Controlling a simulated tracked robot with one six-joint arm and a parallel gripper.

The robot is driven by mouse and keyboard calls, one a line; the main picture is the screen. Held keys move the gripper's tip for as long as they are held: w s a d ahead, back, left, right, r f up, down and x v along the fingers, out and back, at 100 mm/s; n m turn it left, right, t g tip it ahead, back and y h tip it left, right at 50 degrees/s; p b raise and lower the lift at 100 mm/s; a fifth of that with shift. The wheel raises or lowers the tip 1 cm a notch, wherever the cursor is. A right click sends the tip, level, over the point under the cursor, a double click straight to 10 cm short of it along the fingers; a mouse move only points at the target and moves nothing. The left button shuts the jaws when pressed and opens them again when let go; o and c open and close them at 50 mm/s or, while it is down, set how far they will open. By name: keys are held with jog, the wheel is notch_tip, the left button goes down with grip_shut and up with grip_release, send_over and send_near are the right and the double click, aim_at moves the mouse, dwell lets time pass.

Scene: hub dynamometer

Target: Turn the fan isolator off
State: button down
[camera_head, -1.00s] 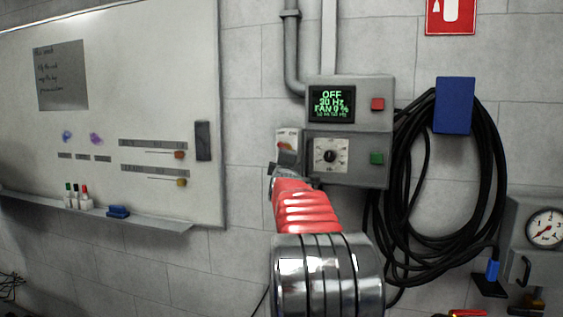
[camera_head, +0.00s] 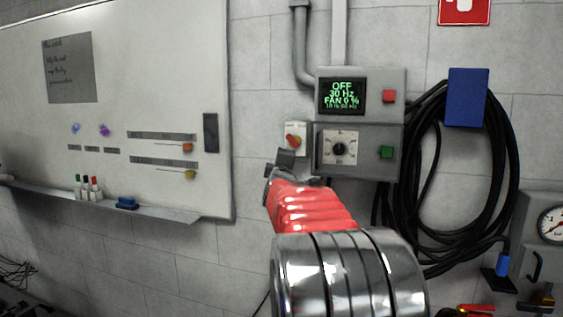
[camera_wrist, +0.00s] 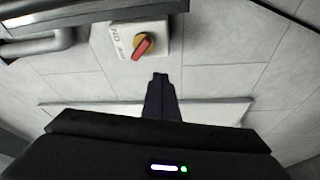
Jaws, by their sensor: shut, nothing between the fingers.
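The fan isolator (camera_head: 294,140) is a small pale plate with a red and yellow rotary handle, on the wall left of the control box. In the wrist view the isolator handle (camera_wrist: 142,46) is red on a yellow disc, lying slanted, with lettering beside it on the plate. My gripper (camera_head: 286,158) is just below the isolator in the head view, and apart from it in the wrist view. In the wrist view my gripper (camera_wrist: 160,78) shows its dark fingers together, pointing toward the handle with nothing between them.
The control box (camera_head: 361,94) shows OFF, 30 Hz and FAN 0 %. A dial (camera_head: 338,149), a red button (camera_head: 389,96) and a green button (camera_head: 386,152) sit close right of the isolator. A coiled black hose (camera_head: 500,190) hangs further right. A whiteboard (camera_head: 110,50) is left.

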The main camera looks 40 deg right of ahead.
jog(key=shift+s+a+r, duration=0.3)
jog(key=shift+s+a, duration=0.5)
jog(key=shift+a, duration=0.15)
jog(key=a+f+m+g+y, duration=0.1)
jog(key=a+f+m+y, duration=0.1)
jog(key=f, duration=0.4)
jog(key=a+f+m+g+y, duration=0.1)
jog(key=a+f+m+y, duration=0.15)
jog(key=f, duration=0.35)
jog(key=s+a+f+m+g+y, duration=0.3)
jog(key=s+a+f+y, duration=0.15)
jog(key=a+f, duration=0.6)
jog(key=s+a+f+g+y, duration=0.1)
jog(key=s+a+f+y, duration=0.1)
jog(key=s+a, duration=1)
jog(key=s+a+f+g+y, duration=0.2)
jog(key=s+a+f, duration=0.2)
jog(key=s+a, duration=0.8)
jog(key=a+n, duration=0.1)
jog(key=a, duration=0.7)
